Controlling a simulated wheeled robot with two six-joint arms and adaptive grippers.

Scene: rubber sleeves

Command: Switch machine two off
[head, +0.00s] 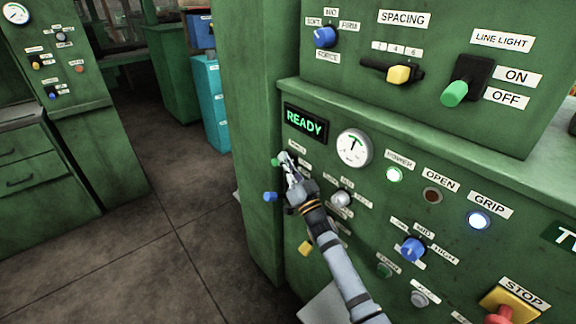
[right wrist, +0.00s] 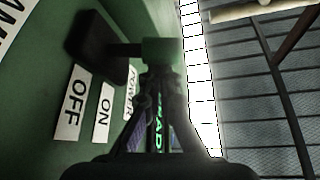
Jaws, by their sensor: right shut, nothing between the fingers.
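Machine two, a green cabinet, fills the right; its sign is cut to a "T" (head: 566,238) and part of a letter. The power switch has a green handle (head: 276,161), partly hidden by my gripper in the head view. In the right wrist view the handle (right wrist: 162,52) sticks out from a black base (right wrist: 97,46) beside ON and OFF labels. My right gripper (head: 285,160) is shut and empty, its fingertips (right wrist: 157,72) right at the handle. Whether they touch it is unclear. My left gripper is out of view.
A blue knob (head: 270,196), yellow knob (head: 305,248) and grey knob (head: 341,199) sit close around my right gripper. A red STOP button (head: 500,316) is at lower right. A LINE LIGHT lever (head: 455,93) is above. The floor at left is clear.

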